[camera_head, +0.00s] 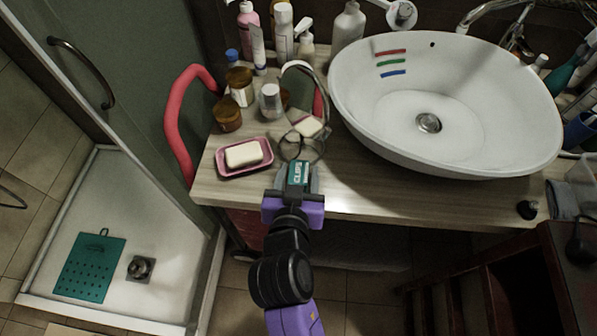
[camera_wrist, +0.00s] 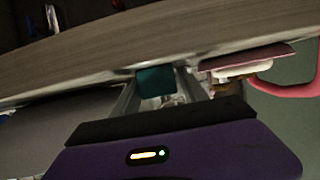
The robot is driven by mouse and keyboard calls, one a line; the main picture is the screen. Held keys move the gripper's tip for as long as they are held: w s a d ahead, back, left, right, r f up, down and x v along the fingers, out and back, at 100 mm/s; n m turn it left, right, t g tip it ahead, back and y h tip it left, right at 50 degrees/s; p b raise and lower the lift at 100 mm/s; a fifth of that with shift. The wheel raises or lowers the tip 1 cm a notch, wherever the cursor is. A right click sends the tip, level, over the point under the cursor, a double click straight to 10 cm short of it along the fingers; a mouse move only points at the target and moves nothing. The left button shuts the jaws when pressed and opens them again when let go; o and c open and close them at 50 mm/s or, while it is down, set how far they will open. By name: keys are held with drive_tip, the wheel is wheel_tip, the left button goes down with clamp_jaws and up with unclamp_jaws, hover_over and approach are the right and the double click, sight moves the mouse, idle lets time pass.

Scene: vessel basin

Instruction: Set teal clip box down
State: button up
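The teal clip box (camera_head: 298,173), with white lettering on it, is between the two fingers of my gripper (camera_head: 298,182) at the counter's front edge. In the wrist view the teal clip box (camera_wrist: 155,82) shows between the fingertips of my gripper (camera_wrist: 157,92), against the wooden counter (camera_wrist: 100,55). The fingers appear closed on its sides. Whether its underside touches the counter (camera_head: 375,196) or is a little above it, I cannot tell.
A pink soap dish (camera_head: 262,168) with soap stands just left of the box. Brown jars (camera_head: 228,115) and bottles stand farther back. The white basin (camera_head: 480,155) is at right. The counter strip before it is clear.

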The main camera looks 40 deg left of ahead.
drive_tip(key=shift+o, duration=0.2)
drive_tip(key=shift+r, duration=0.1)
drive_tip(key=shift+r, duration=0.2)
drive_tip(key=v, duration=1.2)
drive_tip(key=s+d+f+m+h, duration=0.1)
drive_tip(key=s+d, duration=0.1)
drive_tip(key=d, duration=0.7)
drive_tip(key=s+d+f+m+t+h, duration=0.1)
drive_tip(key=s+d+m, duration=0.1)
drive_tip(key=d, duration=0.7)
drive_tip(key=s+d+f+m+t+h, duration=0.1)
drive_tip(key=s+d, duration=0.3)
drive_tip(key=d, duration=0.5)
drive_tip(key=shift+s+d+f+m+h, duration=0.15)
drive_tip(key=shift+d+f+m+h, duration=0.2)
drive_tip(key=shift+h, duration=0.25)
drive_tip(key=shift+o, duration=0.5)
drive_tip(key=s+d+r+m+t+h, duration=0.1)
drive_tip(key=s+d+r+h, duration=0.2)
drive_tip(key=d, duration=0.4)
drive_tip(key=s+r, duration=0.1)
drive_tip(key=s, duration=0.1)
drive_tip(key=shift+s+d+r+m, duration=0.25)
drive_tip(key=shift+s+d+m, duration=0.1)
drive_tip(key=shift+d, duration=0.05)
